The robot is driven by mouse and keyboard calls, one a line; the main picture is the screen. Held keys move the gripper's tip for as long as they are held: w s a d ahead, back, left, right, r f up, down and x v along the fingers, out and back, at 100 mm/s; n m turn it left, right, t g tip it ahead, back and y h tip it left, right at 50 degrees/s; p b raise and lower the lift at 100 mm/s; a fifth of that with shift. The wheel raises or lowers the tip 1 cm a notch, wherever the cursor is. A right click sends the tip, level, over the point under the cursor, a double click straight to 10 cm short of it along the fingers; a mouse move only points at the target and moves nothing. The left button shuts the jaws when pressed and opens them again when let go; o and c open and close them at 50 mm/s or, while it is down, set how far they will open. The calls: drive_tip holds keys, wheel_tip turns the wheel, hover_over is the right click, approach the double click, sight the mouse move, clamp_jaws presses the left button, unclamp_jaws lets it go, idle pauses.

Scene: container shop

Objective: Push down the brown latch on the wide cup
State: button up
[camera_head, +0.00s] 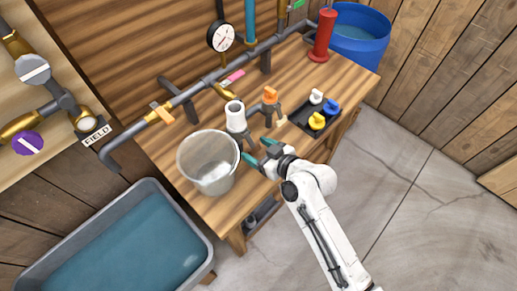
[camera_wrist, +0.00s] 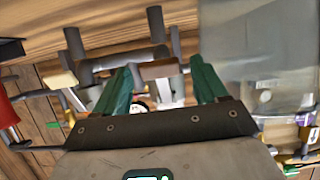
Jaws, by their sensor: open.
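A white cup-like piece with a dark opening (camera_head: 235,115) stands near the middle of the wooden bench, behind my gripper (camera_head: 257,150). A brown block, apparently the latch (camera_wrist: 160,70), shows in the wrist view between my green fingertips (camera_wrist: 161,82). A whitish round part (camera_wrist: 165,92) lies below it in that picture, partly hidden by my gripper. I cannot tell whether the fingers touch the block. I cannot make out the brown latch in the head view. My gripper is open, with its fingers spread and nothing clearly held.
A translucent bucket (camera_head: 208,160) stands close to the left of my gripper and also fills the wrist view's upper right (camera_wrist: 255,50). An orange-topped valve (camera_head: 270,95), a black tray (camera_head: 308,128) with several coloured pieces and a red cylinder (camera_head: 323,38) stand rightward. A grey tub (camera_head: 60,200) is at lower left.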

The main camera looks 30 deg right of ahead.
drive_tip(key=shift+c, duration=0.4)
drive_tip(key=c, duration=1)
drive_tip(key=f+b, duration=0.1)
drive_tip(key=b, duration=0.2)
drive_tip(key=shift+w+t+b, duration=0.1)
drive_tip(key=shift+t+b, duration=0.2)
drive_tip(key=shift+b, duration=0.1)
drive_tip(key=b, duration=0.2)
drive_tip(key=t+b, duration=0.1)
drive_tip(key=b, duration=0.1)
drive_tip(key=shift+w+a+f+y, duration=0.1)
drive_tip(key=shift+w+f+y, duration=0.1)
drive_tip(key=shift+f+y, duration=0.1)
drive_tip(key=shift+b, duration=0.7)
drive_tip(key=shift+w+r+t+b, duration=0.1)
drive_tip(key=shift+r+t+b, duration=0.1)
drive_tip(key=shift+t+b, duration=0.35)
drive_tip(key=shift+r, duration=0.1)
drive_tip(key=o, duration=1.1)
